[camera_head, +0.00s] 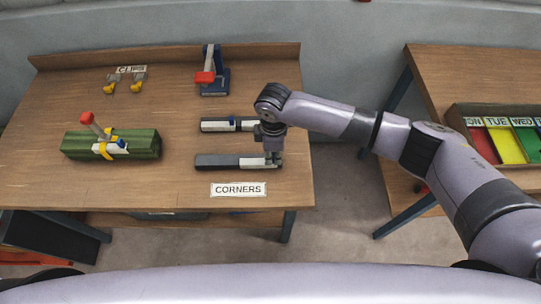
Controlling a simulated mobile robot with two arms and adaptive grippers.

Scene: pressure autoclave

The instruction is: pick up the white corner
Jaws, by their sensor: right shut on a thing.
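The white corner (253,162) forms the right part of a dark and white bar near the front right of the wooden table, just behind the CORNERS label (238,189). My right gripper (273,160) points down over the right end of this bar and is shut on the white corner. The fingers hide part of that end. The dark grey piece (216,161) lies directly to the left of the white one. I cannot tell whether the white corner is lifted. My left gripper is not in view.
A green bundle with a yellow strap (85,146) is at the left. Yellow clips (136,88) and a red and blue tool (213,82) stand at the back. A day-labelled box (505,144) sits on the right table.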

